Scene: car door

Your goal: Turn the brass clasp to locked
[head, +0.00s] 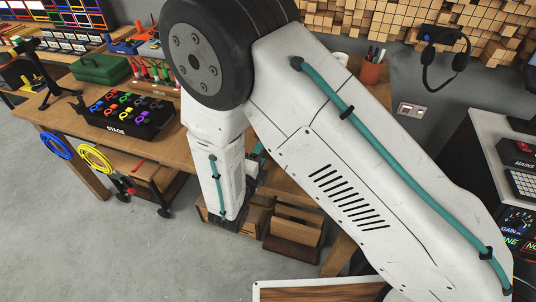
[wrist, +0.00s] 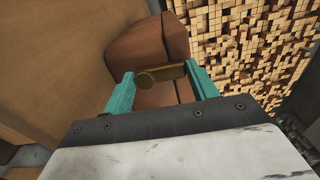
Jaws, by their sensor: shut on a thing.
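The brass clasp (wrist: 163,75) shows in the wrist view as a short bar with a rounded end at the left. It lies between the two teal fingers of my gripper (wrist: 160,77), which is shut on it. Behind the clasp is a reddish-brown leather-like surface (wrist: 150,45). I cannot tell from this view whether the clasp is at its locked position. In the head view my own arm hides the clasp and most of the gripper.
A wooden workbench (head: 60,112) carries a black stage box (head: 128,115), a green case (head: 100,69) and a pen cup (head: 372,71). Brown wooden boxes (head: 297,222) stand below my arm. Wood-block panelling (head: 380,18) lines the wall. The grey floor at left is clear.

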